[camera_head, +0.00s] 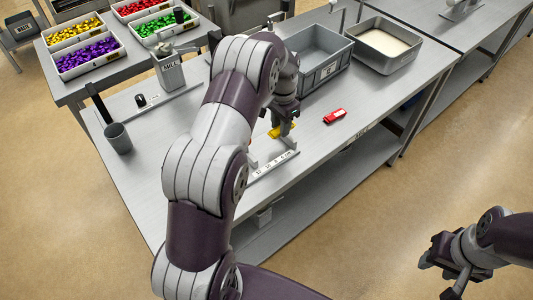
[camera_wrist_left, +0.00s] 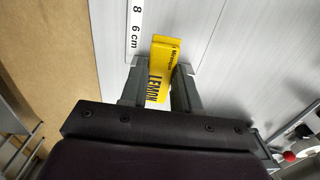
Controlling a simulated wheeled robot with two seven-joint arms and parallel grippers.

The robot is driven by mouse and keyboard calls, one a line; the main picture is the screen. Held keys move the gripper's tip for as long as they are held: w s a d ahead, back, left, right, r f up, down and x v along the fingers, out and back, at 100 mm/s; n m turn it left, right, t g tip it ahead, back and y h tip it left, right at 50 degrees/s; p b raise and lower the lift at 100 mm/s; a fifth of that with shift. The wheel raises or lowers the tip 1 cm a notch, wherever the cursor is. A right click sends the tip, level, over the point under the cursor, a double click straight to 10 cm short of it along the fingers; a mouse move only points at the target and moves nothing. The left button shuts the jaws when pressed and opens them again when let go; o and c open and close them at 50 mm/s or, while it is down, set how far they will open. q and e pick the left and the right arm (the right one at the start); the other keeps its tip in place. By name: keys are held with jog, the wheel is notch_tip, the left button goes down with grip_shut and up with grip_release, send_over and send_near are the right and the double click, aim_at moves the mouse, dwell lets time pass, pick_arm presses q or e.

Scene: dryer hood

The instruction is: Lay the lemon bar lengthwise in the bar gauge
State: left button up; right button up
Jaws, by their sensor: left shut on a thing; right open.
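The yellow lemon bar (camera_head: 275,132) is held in my left gripper (camera_head: 284,126). In the left wrist view the bar (camera_wrist_left: 160,70) sits between the two fingers of my left gripper (camera_wrist_left: 160,88), with its LEMON lettering showing. The bar gauge (camera_head: 272,166) is a pale strip with centimetre marks near the table's front edge. In the left wrist view the gauge (camera_wrist_left: 135,30) lies just left of the bar. My arm hides part of the gauge, and I cannot tell whether the bar touches it. My right gripper (camera_head: 446,264) is open and empty, off the table over the floor.
A red bar (camera_head: 335,116) lies on the table to the right of my left gripper. A grey crate (camera_head: 322,62) and a metal tray (camera_head: 383,45) stand behind it. A grey cup (camera_head: 118,138) stands at the left. Bins of coloured pieces (camera_head: 86,55) are at the back left.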

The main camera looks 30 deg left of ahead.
aim_at(267, 150)
pick_arm(q)
jog(key=s+a, duration=0.1)
jog(key=s+f+p, duration=0.1)
jog(key=s+a+f, duration=0.1)
jog(key=shift+s+a, duration=0.25)
jog(key=shift+a, duration=0.1)
notch_tip(267, 150, down, 4)
jog(key=shift+r+p, duration=0.15)
jog(key=shift+p, duration=0.65)
jog(key=shift+f, duration=0.25)
pick_arm(e)
notch_tip(267, 150, up, 3)
jog(key=shift+r, duration=0.15)
pick_arm(q)
jog(key=shift+f, duration=0.1)
jog(key=o, duration=1)
jog(key=shift+o, duration=0.2)
